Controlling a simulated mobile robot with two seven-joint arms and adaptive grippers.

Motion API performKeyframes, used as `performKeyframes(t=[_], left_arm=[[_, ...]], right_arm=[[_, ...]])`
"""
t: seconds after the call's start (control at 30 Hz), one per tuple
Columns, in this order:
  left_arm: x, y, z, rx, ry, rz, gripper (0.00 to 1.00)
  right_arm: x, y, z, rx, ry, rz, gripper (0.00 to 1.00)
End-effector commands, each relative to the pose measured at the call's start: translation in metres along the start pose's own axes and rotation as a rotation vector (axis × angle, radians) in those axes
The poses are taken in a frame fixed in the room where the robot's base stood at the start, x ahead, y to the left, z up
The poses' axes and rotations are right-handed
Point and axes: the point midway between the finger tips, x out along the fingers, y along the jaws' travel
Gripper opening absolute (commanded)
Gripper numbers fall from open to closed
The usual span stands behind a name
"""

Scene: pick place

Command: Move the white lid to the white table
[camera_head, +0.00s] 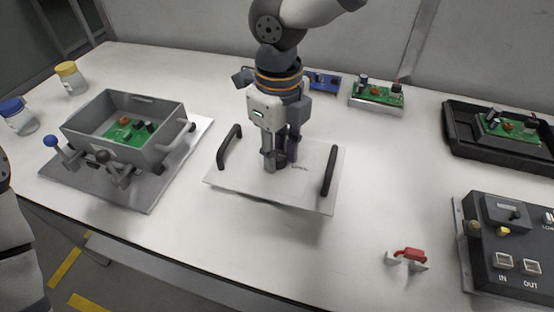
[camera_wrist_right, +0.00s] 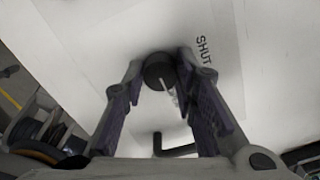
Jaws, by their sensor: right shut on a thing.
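The white lid (camera_head: 308,188) is a flat square plate with a black handle at its left and another at its right, over the middle of the white table (camera_head: 390,170). My right gripper (camera_head: 280,160) points down at the lid's centre. In the right wrist view its fingers (camera_wrist_right: 157,88) are shut on the lid's round dark knob (camera_wrist_right: 158,72), and the word SHUT shows on the lid (camera_wrist_right: 225,85). A shadow lies along the lid's front edge; I cannot tell how far it is above the table. My left gripper is not in view.
An open grey box (camera_head: 165,148) with a green circuit board inside stands on a plate left of the lid. Two jars, other circuit boards, a black tray (camera_head: 462,150), a red-handled part (camera_head: 409,254) and a dark control box (camera_head: 500,270) stand around. Table right of the lid is clear.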

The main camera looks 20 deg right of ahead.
Motion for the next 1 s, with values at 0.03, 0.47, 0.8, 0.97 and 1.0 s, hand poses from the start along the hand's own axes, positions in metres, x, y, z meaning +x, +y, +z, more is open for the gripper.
performKeyframes(t=[0.03, 0.47, 0.8, 0.97, 1.0], left_arm=[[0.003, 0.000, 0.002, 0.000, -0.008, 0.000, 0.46], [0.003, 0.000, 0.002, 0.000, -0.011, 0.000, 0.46], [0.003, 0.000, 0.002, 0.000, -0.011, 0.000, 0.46], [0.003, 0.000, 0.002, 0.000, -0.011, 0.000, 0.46], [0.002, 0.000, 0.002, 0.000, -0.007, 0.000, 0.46]], right_arm=[[0.014, 0.001, -0.001, -0.002, 0.007, 0.001, 0.00], [0.030, 0.001, 0.000, 0.000, -0.001, -0.001, 0.00], [0.032, 0.001, 0.000, 0.000, 0.000, -0.001, 0.46], [0.026, 0.001, 0.001, -0.001, -0.003, -0.002, 0.46], [0.019, 0.001, 0.001, 0.000, -0.006, -0.002, 0.46]])
